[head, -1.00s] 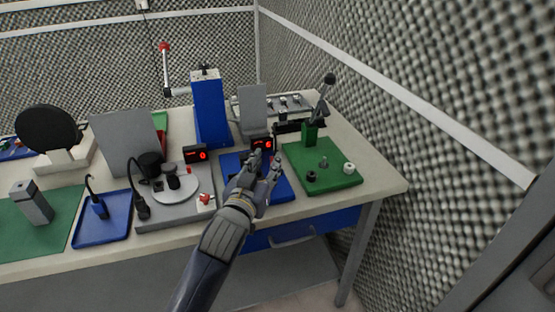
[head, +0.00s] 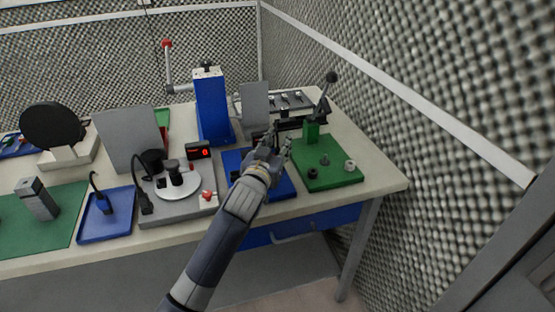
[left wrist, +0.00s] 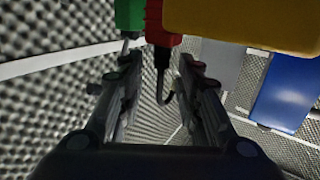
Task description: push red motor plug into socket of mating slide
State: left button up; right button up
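My left gripper (head: 272,147) is over the blue board (head: 283,188) in the middle of the bench and covers part of it. In the left wrist view its two fingers (left wrist: 158,68) stand apart. A red plug-like block (left wrist: 163,38) with a black cable end (left wrist: 162,62) shows between and beyond the fingertips; no grip on it is visible. A green block (left wrist: 129,16) is to its left and a large yellow block (left wrist: 240,22) to its right. The mating slide and socket cannot be made out clearly; the hand hides that area in the head view. My right gripper is not in view.
A green board (head: 325,172) with a lever (head: 325,98) is right of the hand. A blue column (head: 212,108) stands behind. A grey station (head: 178,208) with a round plate is to the left. A foam wall (head: 440,120) bounds the right.

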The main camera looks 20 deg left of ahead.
pick_arm(q)
jog(key=shift+c, duration=0.2)
grip_shut()
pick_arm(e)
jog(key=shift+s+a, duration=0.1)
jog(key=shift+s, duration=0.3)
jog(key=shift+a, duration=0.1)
